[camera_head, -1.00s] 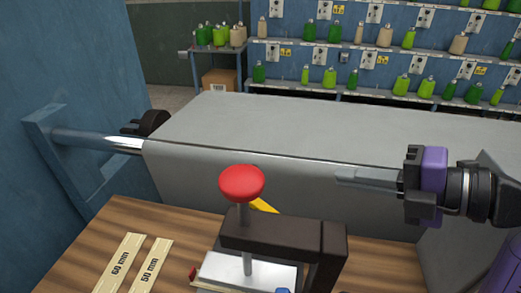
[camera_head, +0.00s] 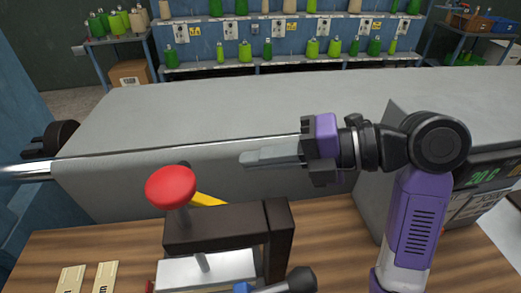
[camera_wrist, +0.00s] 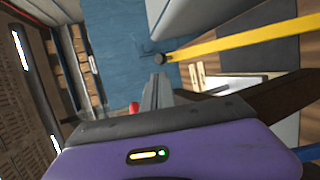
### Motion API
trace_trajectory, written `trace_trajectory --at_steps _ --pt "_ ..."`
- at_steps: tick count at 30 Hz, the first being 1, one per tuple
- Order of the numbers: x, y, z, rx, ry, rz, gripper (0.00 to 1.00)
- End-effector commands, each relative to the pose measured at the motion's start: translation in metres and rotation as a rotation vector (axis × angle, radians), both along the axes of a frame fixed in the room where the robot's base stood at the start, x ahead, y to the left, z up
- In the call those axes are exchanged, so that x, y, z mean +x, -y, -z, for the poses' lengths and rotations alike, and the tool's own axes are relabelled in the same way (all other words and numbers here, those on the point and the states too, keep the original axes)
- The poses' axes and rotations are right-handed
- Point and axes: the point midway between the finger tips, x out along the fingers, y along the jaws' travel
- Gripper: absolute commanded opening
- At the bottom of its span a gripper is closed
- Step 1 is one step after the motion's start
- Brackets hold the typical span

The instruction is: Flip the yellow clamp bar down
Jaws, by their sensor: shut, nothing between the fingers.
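The yellow clamp bar (camera_head: 207,199) shows in the head view as a short slanted piece behind the dark clamp frame (camera_head: 225,229), which hides most of it. In the wrist view the yellow bar (camera_wrist: 240,41) is long, ending in a dark round tip at its left end. The clamp has a red knob (camera_head: 171,187) on a metal rod; the knob also shows in the wrist view (camera_wrist: 134,107). My gripper (camera_head: 245,159) is shut and empty, pointing left, above and right of the knob in the picture. In the wrist view its fingers appear apart from the bar.
A large grey block (camera_head: 200,110) lies behind the clamp. Two pale gauge strips (camera_head: 88,278) lie on the wooden table at front left. A box with a green "20 G" display (camera_head: 468,185) stands at right.

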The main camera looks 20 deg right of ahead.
Motion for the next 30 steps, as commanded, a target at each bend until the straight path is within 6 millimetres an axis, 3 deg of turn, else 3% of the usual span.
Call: trace_trajectory --at_steps 6,15,30 --pt "0.020 -0.038 0.012 0.000 -0.003 -0.005 0.00" --pt "0.043 -0.076 0.027 -0.001 -0.002 -0.004 0.00" --pt "0.050 -0.086 0.033 -0.002 0.001 -0.001 0.00"
